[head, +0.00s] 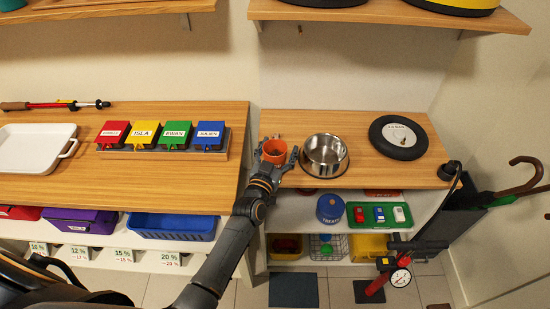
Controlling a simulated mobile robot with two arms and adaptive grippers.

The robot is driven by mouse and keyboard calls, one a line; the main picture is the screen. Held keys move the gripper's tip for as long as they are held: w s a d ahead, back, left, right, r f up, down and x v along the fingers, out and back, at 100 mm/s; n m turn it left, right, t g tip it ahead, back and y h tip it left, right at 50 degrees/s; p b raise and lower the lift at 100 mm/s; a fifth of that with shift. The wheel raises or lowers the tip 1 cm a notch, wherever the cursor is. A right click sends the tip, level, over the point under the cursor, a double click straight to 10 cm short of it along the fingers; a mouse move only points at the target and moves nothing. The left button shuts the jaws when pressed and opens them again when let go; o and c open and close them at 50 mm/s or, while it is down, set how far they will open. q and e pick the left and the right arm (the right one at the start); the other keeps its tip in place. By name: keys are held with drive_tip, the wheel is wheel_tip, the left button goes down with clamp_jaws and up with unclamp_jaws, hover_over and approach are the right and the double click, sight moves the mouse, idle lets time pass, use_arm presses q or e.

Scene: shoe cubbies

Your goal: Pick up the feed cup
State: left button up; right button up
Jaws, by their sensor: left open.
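The feed cup appears to be the small orange-red cup (275,150) on the wooden top, left of the steel bowl. My left gripper (275,157) is open, with its fingers on both sides of the cup. The fingers hide part of the cup's side, and I cannot tell whether they touch it. My right gripper is not in view.
A steel bowl (325,155) stands close on the right, with a black wheel (398,136) beyond it. On the left counter are colored labelled boxes (160,134) and a white tray (36,149). Lower shelves hold a blue canister (330,208) and bins. A wall shelf (390,13) hangs above.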

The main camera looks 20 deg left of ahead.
use_arm(q)
drive_tip(key=c, duration=1.2)
drive_tip(key=shift+c, duration=1)
